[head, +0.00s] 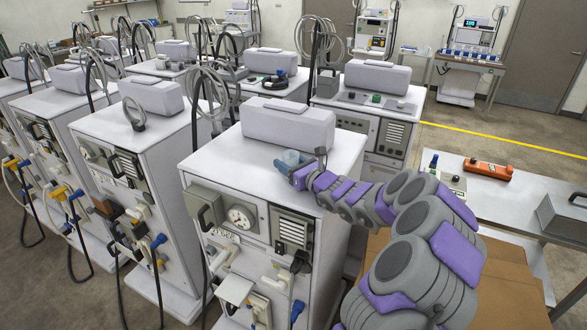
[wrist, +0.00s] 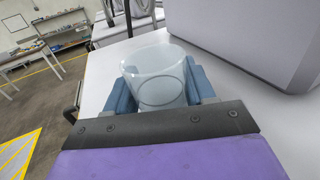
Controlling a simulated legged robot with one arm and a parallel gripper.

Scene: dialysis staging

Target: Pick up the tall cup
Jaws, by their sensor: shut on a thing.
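The tall cup (wrist: 158,75) is a clear, pale bluish, see-through cup. In the wrist view it stands between the two blue fingers of my gripper (wrist: 160,92), with a finger against each side. My gripper is shut on it. In the head view my gripper (head: 290,166) reaches over the top of the nearest white machine (head: 225,160), and the cup shows only as a small bluish shape there. Its base is hidden behind the gripper in the wrist view, so I cannot tell whether it touches the machine top.
A large pale box-shaped unit (head: 288,123) sits on the same machine top, close beside the cup. Rows of similar machines (head: 150,95) stand to the left and behind. A table (head: 520,200) with an orange device (head: 488,170) and a grey box (head: 566,215) is at right.

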